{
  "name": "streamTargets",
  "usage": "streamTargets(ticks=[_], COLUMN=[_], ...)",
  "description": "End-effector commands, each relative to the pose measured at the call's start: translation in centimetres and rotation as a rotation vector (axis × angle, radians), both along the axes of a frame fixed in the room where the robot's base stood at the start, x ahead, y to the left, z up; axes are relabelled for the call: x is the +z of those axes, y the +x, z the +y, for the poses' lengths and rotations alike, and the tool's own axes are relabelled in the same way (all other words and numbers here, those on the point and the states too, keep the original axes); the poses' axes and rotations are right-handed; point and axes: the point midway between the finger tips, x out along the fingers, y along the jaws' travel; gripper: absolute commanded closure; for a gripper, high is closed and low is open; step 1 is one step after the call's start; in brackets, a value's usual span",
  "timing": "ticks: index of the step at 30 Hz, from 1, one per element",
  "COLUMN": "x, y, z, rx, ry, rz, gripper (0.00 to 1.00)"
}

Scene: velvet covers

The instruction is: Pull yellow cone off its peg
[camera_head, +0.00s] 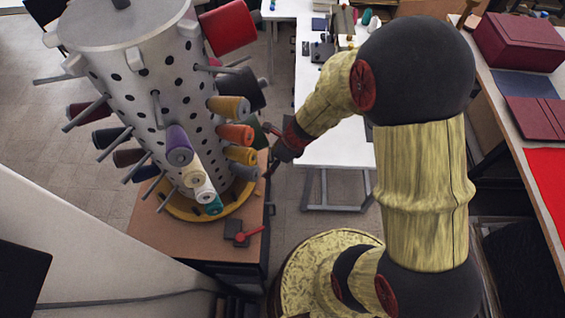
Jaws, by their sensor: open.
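Several yarn cones sit on pegs around a white perforated drum (125,60). Yellowish ones are an upper ochre cone (228,107), a lower ochre cone (241,155) and a pale yellow cone (192,176); I cannot tell which one the task names. An orange cone (235,134) sits between the two ochre ones. My gripper (268,152) is small in view, open, just right of the lower ochre cone's end. It looks empty. Whether it touches that cone is unclear.
Purple (178,145), white (204,190), teal (213,206) and large red (228,27) cones crowd the drum. Bare pegs stick out at left. The drum stands on a yellow ring (183,210) on a brown bench (150,235). A white table (335,150) stands behind my arm.

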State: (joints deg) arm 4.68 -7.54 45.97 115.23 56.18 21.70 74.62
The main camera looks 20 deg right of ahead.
Motion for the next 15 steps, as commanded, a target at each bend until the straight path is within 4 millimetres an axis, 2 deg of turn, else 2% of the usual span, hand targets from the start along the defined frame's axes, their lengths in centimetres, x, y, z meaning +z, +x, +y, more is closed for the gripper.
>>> streamTargets(ticks=[7,15], x=[0.1,-0.1], y=[2.9,5.1], z=[3.5,6.0], rx=[0.005,0.004], ry=[0.000,0.000], rz=[0.000,0.001], gripper=[0.30,0.30])
